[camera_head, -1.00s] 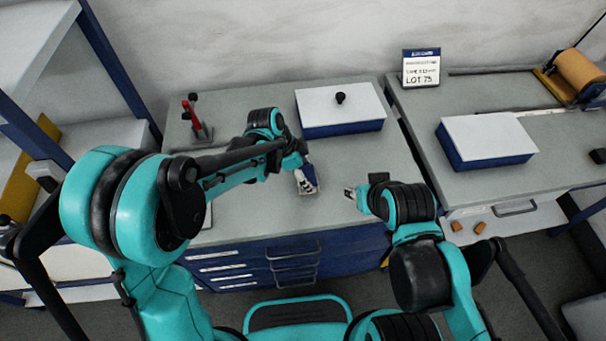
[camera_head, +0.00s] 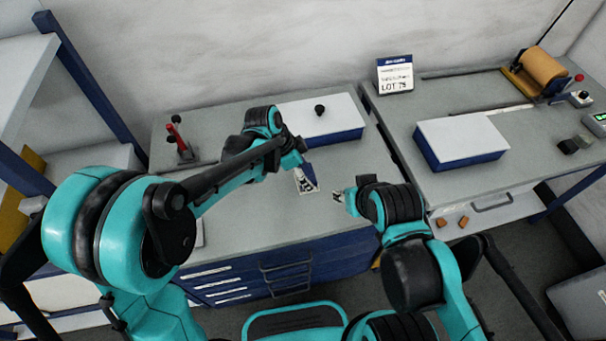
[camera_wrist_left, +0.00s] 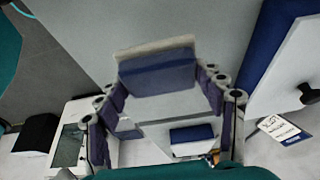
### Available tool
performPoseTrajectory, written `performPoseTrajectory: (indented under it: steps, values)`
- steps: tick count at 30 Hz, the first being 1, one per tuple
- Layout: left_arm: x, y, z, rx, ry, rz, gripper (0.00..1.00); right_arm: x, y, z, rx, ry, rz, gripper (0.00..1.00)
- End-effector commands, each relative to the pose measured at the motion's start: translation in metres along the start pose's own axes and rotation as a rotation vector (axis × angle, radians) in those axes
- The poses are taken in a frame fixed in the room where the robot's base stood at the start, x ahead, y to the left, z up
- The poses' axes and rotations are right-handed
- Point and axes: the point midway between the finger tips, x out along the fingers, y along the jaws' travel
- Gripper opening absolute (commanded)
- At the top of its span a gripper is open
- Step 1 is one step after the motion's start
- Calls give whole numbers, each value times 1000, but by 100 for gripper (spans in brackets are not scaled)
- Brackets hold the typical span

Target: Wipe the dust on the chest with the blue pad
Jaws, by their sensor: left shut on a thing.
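The chest is a blue drawer unit with a grey top (camera_head: 352,158). My left gripper (camera_head: 306,180) is low over the middle of its top. It is shut on the blue pad (camera_wrist_left: 157,72), which shows between its fingers in the left wrist view with a pale edge. In the head view the pad is small and mostly hidden by the fingers. Whether it touches the top is not clear. My right gripper (camera_head: 338,198) is at the front right of the chest, apart from the left one; its fingers are too small to read. No dust can be made out.
A white-lidded blue box (camera_head: 345,112) with a black knob stands at the back of the chest, a red-handled tool (camera_head: 178,140) at its back left. The right bench holds another blue box (camera_head: 462,140), a sign (camera_head: 395,76) and an orange roll (camera_head: 541,68). Shelving (camera_head: 85,75) stands left.

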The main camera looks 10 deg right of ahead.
Motion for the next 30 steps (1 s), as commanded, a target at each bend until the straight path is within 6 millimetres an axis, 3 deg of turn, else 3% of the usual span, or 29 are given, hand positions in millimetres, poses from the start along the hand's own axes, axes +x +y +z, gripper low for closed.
performPoseTrajectory:
  steps: [7, 24, 28, 30]
  values:
    - [-17, 0, -13, -4, 0, -2, 45, -12, 0, -9, 0, 0, 0, 40]
    - [-17, 0, -13, -6, 0, -3, 45, -12, 0, -8, 0, 0, 0, 40]
    - [-20, -12, -16, -21, 0, -9, 45, -14, 0, -10, 0, 0, 0, 40]
    - [-22, -29, -20, -42, -1, -19, 45, -18, 0, -13, 0, 0, 0, 40]
